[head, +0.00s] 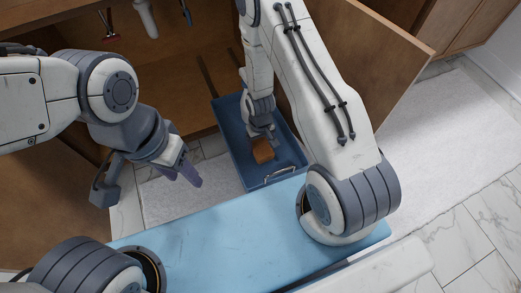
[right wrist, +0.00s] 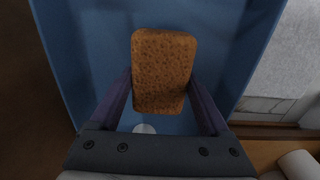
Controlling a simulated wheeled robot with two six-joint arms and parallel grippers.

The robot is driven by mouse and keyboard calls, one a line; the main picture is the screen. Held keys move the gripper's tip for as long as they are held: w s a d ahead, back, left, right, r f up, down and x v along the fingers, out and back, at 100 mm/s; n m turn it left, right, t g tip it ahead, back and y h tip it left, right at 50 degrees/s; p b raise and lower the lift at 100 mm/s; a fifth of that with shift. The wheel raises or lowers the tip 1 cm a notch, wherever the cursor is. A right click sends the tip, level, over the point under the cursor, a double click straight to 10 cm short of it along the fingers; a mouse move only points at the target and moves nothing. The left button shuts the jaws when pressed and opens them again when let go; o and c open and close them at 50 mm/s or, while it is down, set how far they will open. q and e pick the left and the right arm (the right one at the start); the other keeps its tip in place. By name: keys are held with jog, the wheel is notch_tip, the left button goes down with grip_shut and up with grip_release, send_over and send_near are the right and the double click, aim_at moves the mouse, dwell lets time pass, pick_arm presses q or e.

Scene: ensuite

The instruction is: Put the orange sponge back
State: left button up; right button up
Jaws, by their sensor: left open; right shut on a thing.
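The orange sponge (head: 263,151) is a brownish-orange block with a pitted surface. My right gripper (head: 262,136) is shut on it. In the right wrist view the sponge (right wrist: 163,70) sits between the two fingers, which press on its sides. The sponge is within the outline of a blue pull-out tray (head: 229,160); I cannot tell whether it touches the floor of the tray. In the right wrist view the blue tray (right wrist: 85,60) surrounds the sponge. My left gripper (head: 188,172) is open and empty, left of the tray.
The tray stands out from a wooden cabinet (head: 190,75), with a metal handle (head: 280,175) at its front. An open door (head: 375,60) is on the right. A white pipe (head: 147,18) hangs inside. A white mat (head: 425,150) lies on the tiled floor.

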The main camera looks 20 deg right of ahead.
pick_arm(q)
jog(key=shift+f, duration=0.65)
pick_arm(e)
notch_tip(320, 180, down, 2)
jog(key=shift+f, duration=0.2)
jog(key=o, duration=1)
jog(key=shift+o, duration=0.2)
jog(key=shift+r, duration=0.15)
